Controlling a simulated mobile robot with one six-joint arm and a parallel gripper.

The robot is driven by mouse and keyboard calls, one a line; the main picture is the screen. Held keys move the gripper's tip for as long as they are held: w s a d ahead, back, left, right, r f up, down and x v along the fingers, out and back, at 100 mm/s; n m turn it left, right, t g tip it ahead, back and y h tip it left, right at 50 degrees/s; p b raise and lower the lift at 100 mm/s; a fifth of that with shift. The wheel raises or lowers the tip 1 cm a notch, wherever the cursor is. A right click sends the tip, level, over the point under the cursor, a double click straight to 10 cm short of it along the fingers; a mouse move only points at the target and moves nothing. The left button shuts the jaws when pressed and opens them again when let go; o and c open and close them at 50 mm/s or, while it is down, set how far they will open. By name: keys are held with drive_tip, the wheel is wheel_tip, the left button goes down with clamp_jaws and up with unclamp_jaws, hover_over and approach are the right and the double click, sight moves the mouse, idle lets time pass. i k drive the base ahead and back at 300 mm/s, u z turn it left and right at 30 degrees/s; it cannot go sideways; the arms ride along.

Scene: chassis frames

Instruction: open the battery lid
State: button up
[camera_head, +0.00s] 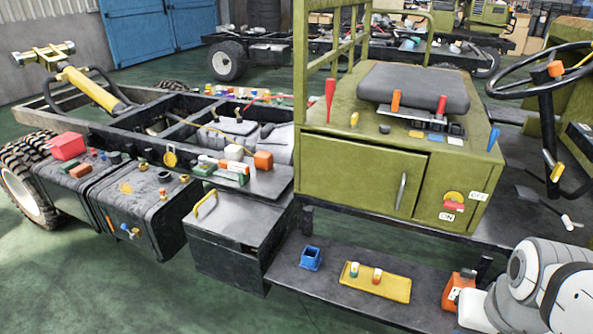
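A dark grey metal box (240,255) is mounted on the side of the chassis, left of the green cabinet. It looks like the battery box. Its flat grey lid (243,220) lies down on it and looks closed. A yellow handle (206,205) stands at the lid's left edge. Part of my white and grey arm shows at the lower right, far from the box. The fingers of my gripper are not visible, and nothing shows at the handle.
A green cabinet (365,178) with a grey seat (415,88) stands right of the box. Black tanks (140,205) sit left of the box. Green floor (120,290) is clear at front left.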

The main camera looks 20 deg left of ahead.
sight(221, 217)
drive_tip(key=u, duration=1.15)
drive_tip(key=k, duration=0.95)
drive_tip(key=u, duration=0.3)
drive_tip(key=i, duration=3)
